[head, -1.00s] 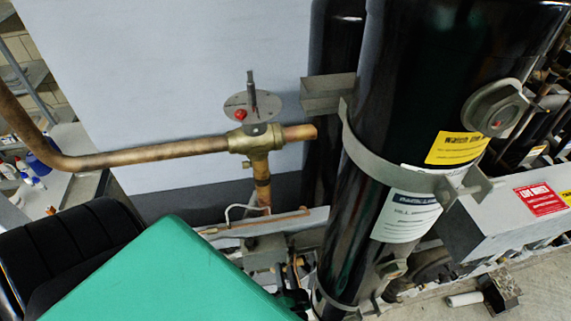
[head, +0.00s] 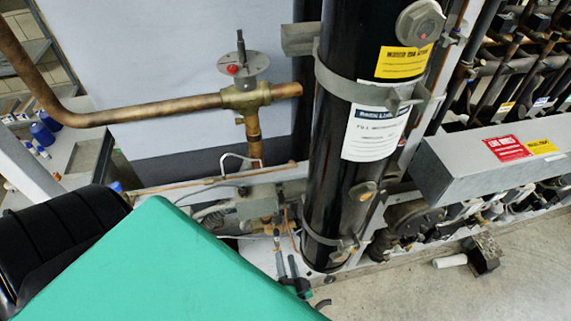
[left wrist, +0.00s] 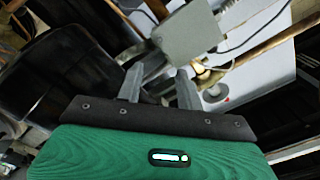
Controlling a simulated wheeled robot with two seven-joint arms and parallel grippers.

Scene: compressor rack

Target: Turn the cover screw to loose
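I cannot make out the cover screw for certain. A small grey box (head: 258,203) sits low beside the black cylinder, and in the left wrist view a grey box (left wrist: 190,32) is just beyond my fingers. A brass valve (head: 246,97) carries a round plate (head: 243,66) with an upright stem and a red knob (head: 232,69). My left gripper (head: 284,254) is low in the head view, below the grey box. In the left wrist view its two fingers (left wrist: 158,72) are apart, with nothing between them. Contact with the box cannot be told. My right gripper is not in view.
A tall black cylinder (head: 338,190) with a metal strap stands right of the valve. A copper pipe (head: 150,110) runs left from the valve. A long grey box (head: 470,165) with red and yellow labels lies at right.

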